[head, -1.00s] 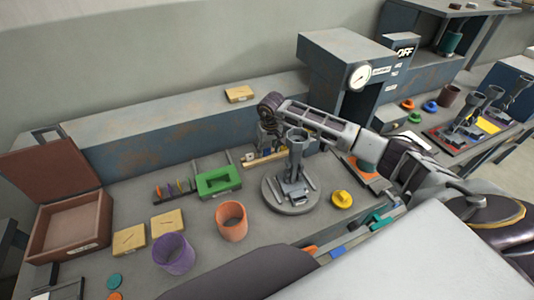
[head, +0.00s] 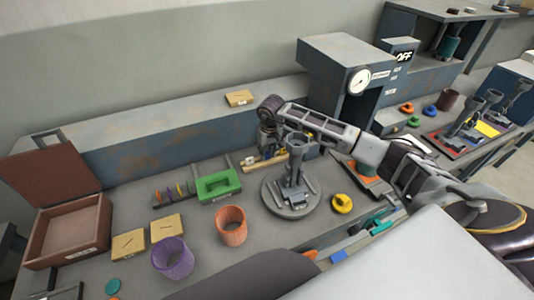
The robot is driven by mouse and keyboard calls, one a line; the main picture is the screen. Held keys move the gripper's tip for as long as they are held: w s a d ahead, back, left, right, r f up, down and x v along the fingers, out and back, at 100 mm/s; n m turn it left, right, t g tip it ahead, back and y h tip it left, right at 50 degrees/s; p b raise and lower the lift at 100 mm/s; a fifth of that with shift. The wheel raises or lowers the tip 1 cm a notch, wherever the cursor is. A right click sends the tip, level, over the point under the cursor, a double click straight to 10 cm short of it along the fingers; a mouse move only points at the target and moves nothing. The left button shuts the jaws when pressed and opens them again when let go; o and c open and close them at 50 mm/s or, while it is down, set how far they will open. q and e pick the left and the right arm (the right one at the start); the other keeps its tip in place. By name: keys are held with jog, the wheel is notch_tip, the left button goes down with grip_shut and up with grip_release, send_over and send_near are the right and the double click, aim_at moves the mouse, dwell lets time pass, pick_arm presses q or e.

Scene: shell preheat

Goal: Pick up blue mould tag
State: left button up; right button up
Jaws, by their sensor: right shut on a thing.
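My right gripper (head: 267,139) points down behind the grey round stand (head: 290,206), just above a wooden strip (head: 266,161) at the foot of the bench's back ledge. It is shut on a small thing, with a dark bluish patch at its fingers. I take this to be the blue mould tag, but its outline is too small and hidden to make out. My left gripper is not in view.
A green block (head: 218,186), a rack of coloured pieces (head: 174,192), an orange cup (head: 231,226) and a purple cup (head: 173,257) stand left of the stand. A yellow knobbed piece (head: 342,204) lies to its right. The press cabinet (head: 345,60) rises behind.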

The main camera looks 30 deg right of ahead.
aim_at(267, 152)
notch_tip(267, 152, up, 8)
jog(key=shift+b, duration=0.4)
jog(key=shift+r, duration=0.4)
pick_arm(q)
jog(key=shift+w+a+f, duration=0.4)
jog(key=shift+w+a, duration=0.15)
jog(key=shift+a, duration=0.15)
pick_arm(e)
jog(key=shift+r, duration=0.4)
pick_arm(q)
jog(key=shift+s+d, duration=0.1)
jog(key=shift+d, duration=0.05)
